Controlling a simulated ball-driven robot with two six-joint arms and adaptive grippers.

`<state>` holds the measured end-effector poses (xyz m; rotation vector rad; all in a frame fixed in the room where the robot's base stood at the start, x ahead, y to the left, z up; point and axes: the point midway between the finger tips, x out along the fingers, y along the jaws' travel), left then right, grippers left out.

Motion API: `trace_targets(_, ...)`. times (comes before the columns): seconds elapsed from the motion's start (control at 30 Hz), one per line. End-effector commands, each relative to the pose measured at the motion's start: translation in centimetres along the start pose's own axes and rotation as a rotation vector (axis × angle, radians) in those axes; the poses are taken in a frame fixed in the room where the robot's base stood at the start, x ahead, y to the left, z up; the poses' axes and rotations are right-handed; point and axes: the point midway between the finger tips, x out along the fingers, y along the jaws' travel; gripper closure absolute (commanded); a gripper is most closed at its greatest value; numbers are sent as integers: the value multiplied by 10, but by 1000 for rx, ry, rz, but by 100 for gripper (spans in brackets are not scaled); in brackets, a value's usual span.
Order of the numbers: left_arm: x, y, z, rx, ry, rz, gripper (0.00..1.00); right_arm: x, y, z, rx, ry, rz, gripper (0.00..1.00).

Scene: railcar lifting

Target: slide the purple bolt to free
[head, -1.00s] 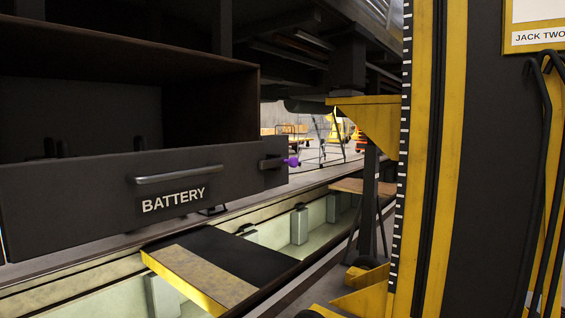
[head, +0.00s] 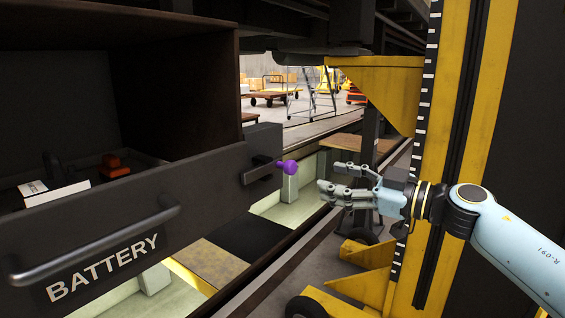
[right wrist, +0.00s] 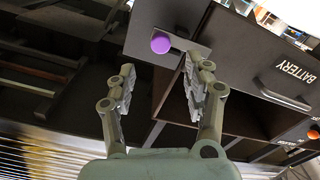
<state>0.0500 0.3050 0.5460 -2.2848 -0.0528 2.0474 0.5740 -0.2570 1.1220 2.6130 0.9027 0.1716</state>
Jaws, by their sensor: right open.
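The purple bolt (head: 287,167) has a round purple knob and sticks out from the right end of the dark battery drawer (head: 100,215) in the head view. Its shaft runs into a dark bracket on the drawer's end. My right gripper (head: 340,180) is open and empty, a short way to the right of the knob and apart from it. In the right wrist view the knob (right wrist: 160,43) shows beyond and between the two open fingers (right wrist: 158,82). My left gripper is not in view.
The drawer has a long handle (head: 95,245) and holds a white block (head: 55,192) and a red-orange part (head: 115,166). A yellow-and-black jack column (head: 450,120) stands behind my right arm. A pit with pale walls lies below.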

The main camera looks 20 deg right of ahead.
Motion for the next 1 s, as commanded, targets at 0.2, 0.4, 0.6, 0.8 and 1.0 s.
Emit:
trace_targets(0.2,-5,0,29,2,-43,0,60,31,2,-4,3,9,4,48)
trace_targets(0.4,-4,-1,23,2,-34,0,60,72,2,-3,3,7,5,48)
trace_targets(0.6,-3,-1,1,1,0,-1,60,100,2,-2,3,6,4,48)
trace_targets(0.8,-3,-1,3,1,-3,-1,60,108,2,-2,0,4,3,48)
trace_targets(1.0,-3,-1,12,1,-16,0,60,108,2,-2,1,4,3,48)
